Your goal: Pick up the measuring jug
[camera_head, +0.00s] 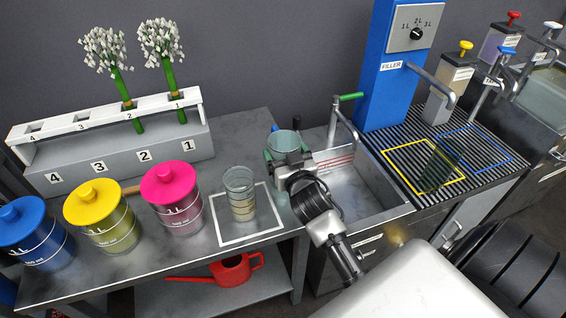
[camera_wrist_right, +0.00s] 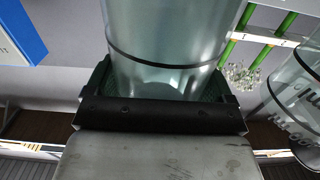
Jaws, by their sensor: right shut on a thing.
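The measuring jug (camera_head: 283,141) appears to be the greenish clear glass vessel at the left edge of the sink in the head view. My right gripper (camera_head: 290,166) is shut on it, and the gripper and wrist hide its lower part. In the right wrist view the jug (camera_wrist_right: 170,35) stands between the two fingers of the gripper (camera_wrist_right: 165,95), with a dark line around its glass. I cannot tell whether its base touches anything. My left gripper is not in view.
Another clear glass (camera_head: 239,185) stands on a white-framed square just left of my gripper. Lidded pink (camera_head: 172,195), yellow (camera_head: 100,215) and blue (camera_head: 32,235) jars stand further left. The metal sink (camera_head: 360,190) and blue filler (camera_head: 385,75) are to the right.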

